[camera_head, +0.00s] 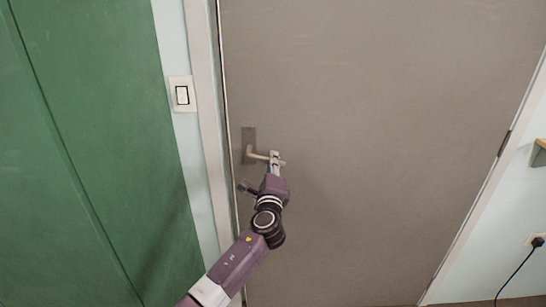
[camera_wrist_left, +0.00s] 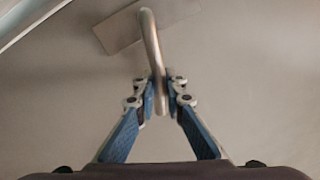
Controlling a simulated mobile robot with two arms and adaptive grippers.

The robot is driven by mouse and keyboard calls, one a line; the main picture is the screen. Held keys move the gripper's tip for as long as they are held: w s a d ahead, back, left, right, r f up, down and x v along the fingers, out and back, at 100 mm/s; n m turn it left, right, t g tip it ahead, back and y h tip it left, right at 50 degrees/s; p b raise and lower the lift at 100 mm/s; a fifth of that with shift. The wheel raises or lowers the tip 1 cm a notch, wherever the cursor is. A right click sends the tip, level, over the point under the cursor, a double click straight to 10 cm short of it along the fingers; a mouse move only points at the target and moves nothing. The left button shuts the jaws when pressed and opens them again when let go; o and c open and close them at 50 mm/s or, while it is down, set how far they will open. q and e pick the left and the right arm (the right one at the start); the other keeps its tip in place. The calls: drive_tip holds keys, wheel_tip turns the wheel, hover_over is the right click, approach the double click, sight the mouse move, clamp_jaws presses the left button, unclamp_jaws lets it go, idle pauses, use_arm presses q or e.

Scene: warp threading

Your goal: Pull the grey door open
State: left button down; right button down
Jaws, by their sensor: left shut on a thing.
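The grey door (camera_head: 380,130) fills most of the head view and looks closed in its white frame. Its metal lever handle (camera_head: 257,155) sits near the door's left edge on a darker plate (camera_head: 248,138). My left gripper (camera_head: 275,160) is at the free end of the lever, shut on it. In the left wrist view the lever (camera_wrist_left: 152,45) comes down between the two blue-padded fingers (camera_wrist_left: 160,90), which close on it from both sides. My right gripper is not in view.
A white door frame (camera_head: 203,90) runs along the door's left edge. A light switch (camera_head: 182,94) is on the wall left of it, then a green panel (camera_head: 85,130).

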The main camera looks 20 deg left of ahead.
use_arm(q)
drive_tip(key=shift+s+a+f+m+h+p, duration=0.1)
drive_tip(key=shift+a+f+m+p, duration=0.1)
drive_tip(key=shift+f+m, duration=0.45)
drive_tip(key=shift+s+a+f+m+h+p, duration=0.15)
drive_tip(key=shift+a+f+m, duration=0.1)
drive_tip(key=shift+m, duration=0.7)
drive_tip(key=shift+w+a+f+m+h+p, duration=0.1)
drive_tip(key=shift+a+f+m+p, duration=0.1)
drive_tip(key=shift+f+m, duration=0.45)
drive_tip(key=shift+r, duration=0.15)
drive_tip(key=shift+s+d, duration=0.1)
drive_tip(key=shift+s, duration=0.05)
